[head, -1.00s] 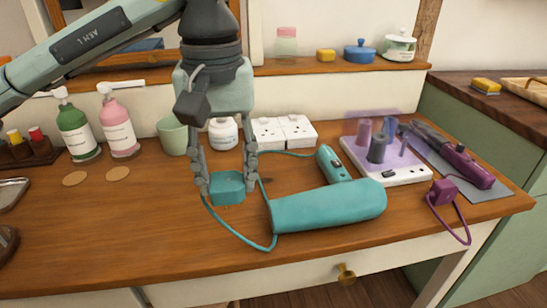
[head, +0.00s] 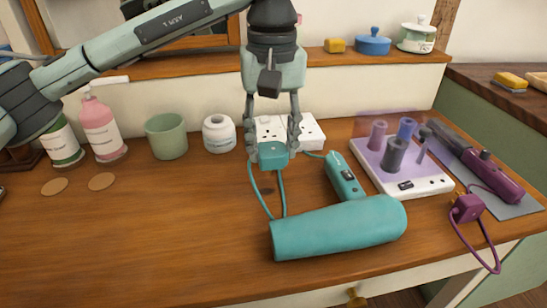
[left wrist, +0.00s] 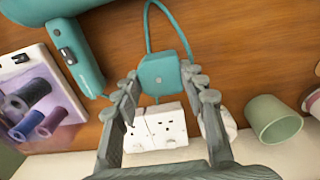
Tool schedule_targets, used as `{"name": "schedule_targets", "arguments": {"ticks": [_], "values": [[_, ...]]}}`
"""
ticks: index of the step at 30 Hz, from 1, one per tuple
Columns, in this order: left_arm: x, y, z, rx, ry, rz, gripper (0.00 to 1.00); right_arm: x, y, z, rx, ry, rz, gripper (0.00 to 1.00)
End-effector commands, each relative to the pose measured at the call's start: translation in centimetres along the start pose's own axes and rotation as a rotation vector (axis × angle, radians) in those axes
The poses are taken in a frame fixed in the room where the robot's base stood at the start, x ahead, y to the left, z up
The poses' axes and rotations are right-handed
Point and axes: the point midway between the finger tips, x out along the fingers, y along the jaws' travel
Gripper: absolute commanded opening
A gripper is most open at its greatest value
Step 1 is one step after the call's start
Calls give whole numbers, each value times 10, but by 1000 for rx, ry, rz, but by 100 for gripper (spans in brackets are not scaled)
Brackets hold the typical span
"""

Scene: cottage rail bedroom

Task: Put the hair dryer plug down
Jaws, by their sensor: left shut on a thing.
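My left gripper (head: 272,150) is shut on the teal hair dryer plug (head: 273,158). The plug is held just in front of the white wall sockets (head: 305,130). In the left wrist view, the plug (left wrist: 160,74) sits between the fingertips, with the sockets (left wrist: 165,128) beyond it. A teal cord runs from the plug to the teal hair dryer (head: 335,227), which lies on the wooden tabletop (head: 150,235) with its handle pointing back. Whether the plug touches the table is hard to tell. My right gripper is out of view.
A white roller set (head: 425,183) stands right of the dryer. A purple styler (head: 490,180) lies on a grey mat, its purple plug (head: 467,208) near the front edge. A green cup (head: 166,136) and white jar (head: 219,133) stand left. The front left table is clear.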

Motion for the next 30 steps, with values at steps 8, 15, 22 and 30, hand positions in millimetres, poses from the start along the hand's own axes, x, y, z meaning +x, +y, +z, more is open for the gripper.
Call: {"name": "schedule_targets", "arguments": {"ticks": [8,15,22,30], "values": [[22,2,-5,2,-2,-2,13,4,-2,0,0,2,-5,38],[44,2,-5,1,1,0,13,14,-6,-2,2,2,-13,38],[46,2,-5,1,1,0,13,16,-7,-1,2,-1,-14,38],[48,3,-5,1,1,0,13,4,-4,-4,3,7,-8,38]]}}
